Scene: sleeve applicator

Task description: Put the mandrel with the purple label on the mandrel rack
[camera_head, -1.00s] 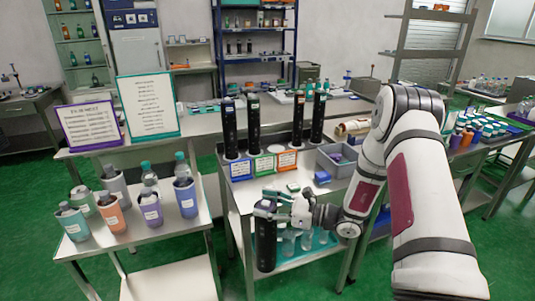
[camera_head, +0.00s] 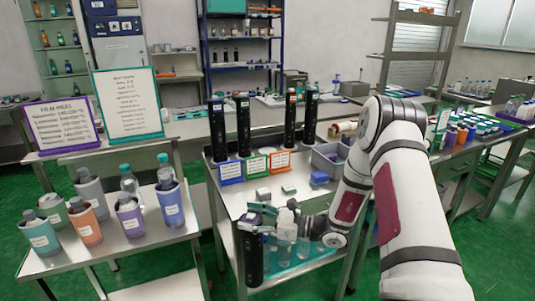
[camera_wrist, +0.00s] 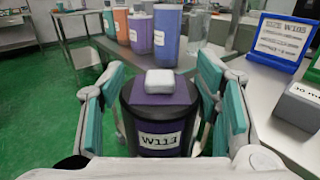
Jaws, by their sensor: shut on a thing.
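My gripper (camera_head: 256,222) is shut on a dark upright mandrel (camera_head: 253,258), held in front of the near left edge of the steel trolley (camera_head: 228,200). In the wrist view the held mandrel (camera_wrist: 158,118) sits between the teal finger pads. It has a purple top with a small white block on it, and a purple band with a white tag reading W113. Several tall black mandrels (camera_head: 243,128) stand upright at the back of the trolley, behind blue, green and orange framed cards.
A grey bin (camera_head: 325,163), a blue block (camera_head: 319,179) and small boxes lie on the trolley. Clear cups stand on its lower teal tray (camera_head: 300,262). A left side table (camera_head: 150,250) holds several coloured cups and bottles. A purple-framed sign (camera_head: 62,125) and a teal-framed sign (camera_head: 127,103) stand behind.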

